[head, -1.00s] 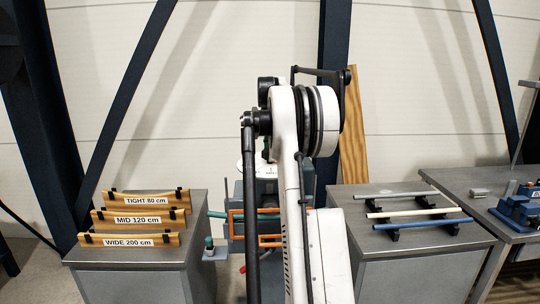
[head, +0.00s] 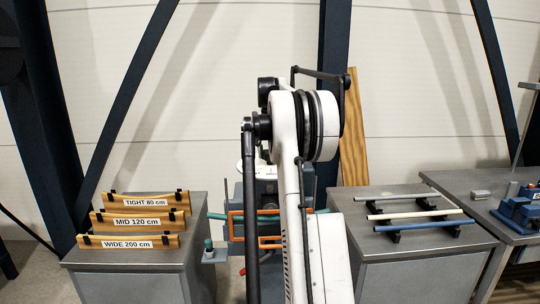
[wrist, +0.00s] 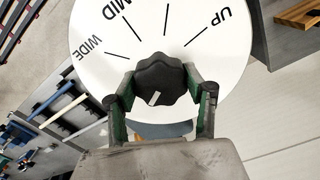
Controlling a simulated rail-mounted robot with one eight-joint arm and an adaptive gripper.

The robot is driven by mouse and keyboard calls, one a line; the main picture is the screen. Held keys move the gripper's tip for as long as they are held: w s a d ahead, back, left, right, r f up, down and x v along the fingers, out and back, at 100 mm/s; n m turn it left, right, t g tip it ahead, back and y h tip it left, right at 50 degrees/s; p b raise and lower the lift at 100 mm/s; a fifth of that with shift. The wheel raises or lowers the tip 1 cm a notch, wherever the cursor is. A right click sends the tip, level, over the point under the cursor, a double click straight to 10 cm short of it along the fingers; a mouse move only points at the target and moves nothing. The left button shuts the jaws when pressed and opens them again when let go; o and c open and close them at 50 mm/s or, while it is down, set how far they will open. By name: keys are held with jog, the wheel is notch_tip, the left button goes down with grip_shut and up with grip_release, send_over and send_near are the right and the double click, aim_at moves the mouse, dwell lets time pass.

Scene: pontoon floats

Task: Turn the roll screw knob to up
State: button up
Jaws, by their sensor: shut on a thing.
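The roll screw knob (wrist: 160,80) is a dark, lobed knob at the middle of a white round dial (wrist: 95,35) in the wrist view. A small white mark sits on the knob's face, near its lower edge. The dial reads WIDE, MID and UP, with UP at the upper right; another tick between MID and UP has its label cut off. My gripper (wrist: 158,82) has a green-padded finger on each side of the knob and is shut on it. In the head view the dial (head: 265,171) shows partly behind my arm, and the knob and gripper are hidden.
In the head view, a left cabinet holds wooden gauges labelled TIGHT, MID (head: 137,222) and WIDE. A right cabinet (head: 372,246) carries several rods on black rests. The blue-grey machine (head: 236,250) with orange frames stands between them. A blue vise (head: 518,210) sits far right.

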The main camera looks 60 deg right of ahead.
jog(key=n, duration=0.4)
jog(key=shift+n, duration=0.3)
jog(key=n, duration=0.3)
jog(key=shift+n, duration=0.4)
jog(key=n, duration=1.2)
jog(key=shift+n+b, duration=0.3)
jog(key=n, duration=0.3)
jog(key=shift+n, duration=0.3)
jog(key=n, duration=0.3)
jog(key=shift+n, duration=2.1)
